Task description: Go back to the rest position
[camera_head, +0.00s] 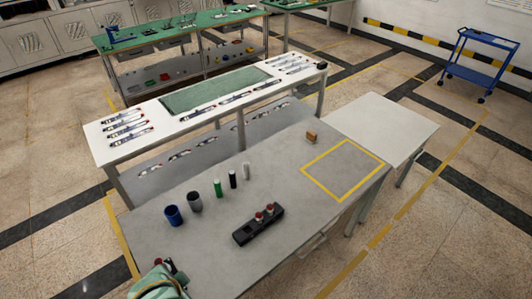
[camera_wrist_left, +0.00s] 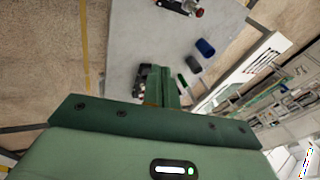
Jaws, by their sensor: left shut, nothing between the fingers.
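My left gripper (camera_wrist_left: 160,90) shows in the left wrist view, dark green, with its fingers together and nothing between them. Beyond its fingers lies the grey table (camera_wrist_left: 129,30). In the head view a pale green part, probably of my own arm, shows at the bottom left corner. The left fingertips cannot be made out there. My right gripper is in neither view.
The grey table (camera_head: 200,252) holds a blue cup (camera_head: 173,215), a grey cup (camera_head: 194,202), several slim cylinders, a black box (camera_head: 259,226) with red-topped parts and a small brown block (camera_head: 312,137). A yellow square outline (camera_head: 343,145) is bare. A white bench (camera_head: 150,106) stands behind.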

